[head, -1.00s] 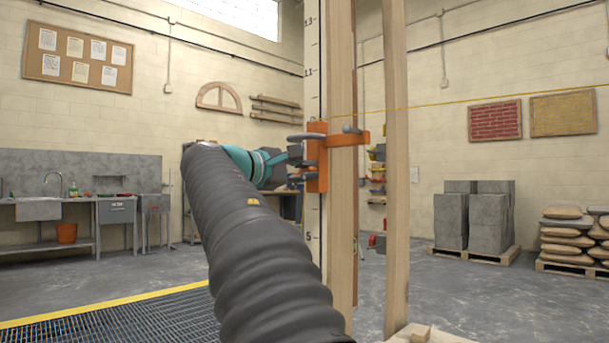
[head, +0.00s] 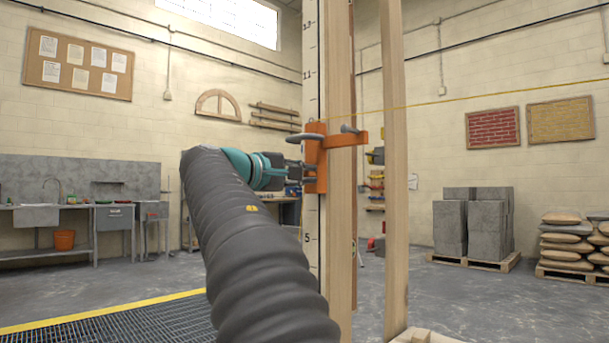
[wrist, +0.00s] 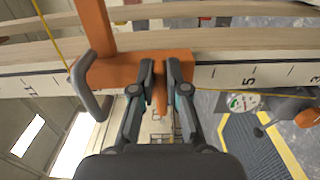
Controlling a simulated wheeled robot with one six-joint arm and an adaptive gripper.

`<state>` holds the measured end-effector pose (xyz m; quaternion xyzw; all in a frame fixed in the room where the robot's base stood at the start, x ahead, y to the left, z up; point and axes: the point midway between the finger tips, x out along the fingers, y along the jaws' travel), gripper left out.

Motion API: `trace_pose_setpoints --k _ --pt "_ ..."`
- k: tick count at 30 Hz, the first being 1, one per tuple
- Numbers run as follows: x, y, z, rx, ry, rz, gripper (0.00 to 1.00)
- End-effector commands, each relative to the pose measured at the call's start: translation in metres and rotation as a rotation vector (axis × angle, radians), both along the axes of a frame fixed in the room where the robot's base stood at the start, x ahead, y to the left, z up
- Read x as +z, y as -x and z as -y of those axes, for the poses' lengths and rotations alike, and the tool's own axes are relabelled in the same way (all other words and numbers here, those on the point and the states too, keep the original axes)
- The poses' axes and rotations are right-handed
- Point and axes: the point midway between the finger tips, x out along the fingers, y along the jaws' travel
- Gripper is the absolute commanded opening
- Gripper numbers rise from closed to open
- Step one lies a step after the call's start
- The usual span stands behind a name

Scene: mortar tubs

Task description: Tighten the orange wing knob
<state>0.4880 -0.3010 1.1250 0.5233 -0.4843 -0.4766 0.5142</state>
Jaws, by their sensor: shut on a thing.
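An orange clamp (head: 317,158) sits around the pale measuring staff (head: 312,220), beside the wooden post. In the wrist view the clamp body (wrist: 120,72) lies across the staff (wrist: 225,76). The orange wing knob (wrist: 160,88) sticks out of the clamp towards me, between my fingers. My gripper (wrist: 161,78) is shut on the knob, with one finger on each side of it. The fingers hide part of the knob. In the head view my gripper (head: 301,172) reaches the clamp from the left, and I cannot make out the knob there.
A grey bent handle (wrist: 92,92) juts from the clamp close to my left finger. A yellow string (head: 450,103) runs right from the posts. A second wooden post (head: 394,180) stands to the right. A floor grate (head: 130,325) lies at lower left.

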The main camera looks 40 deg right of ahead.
Motion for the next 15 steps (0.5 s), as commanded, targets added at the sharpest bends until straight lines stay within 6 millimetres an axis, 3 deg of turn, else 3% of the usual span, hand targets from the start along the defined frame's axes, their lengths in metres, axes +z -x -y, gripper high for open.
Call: trace_pose_setpoints --k 3,4,6,15 --pt "0.0011 -0.0031 -0.0005 0.009 0.004 0.000 0.00" --pt "0.0011 -0.0031 -0.0005 0.009 0.004 0.000 0.19" --pt "0.0010 -0.0032 -0.0005 0.009 0.004 0.000 0.36" --pt "0.0005 -0.0007 0.0005 0.002 0.002 -0.001 0.39"
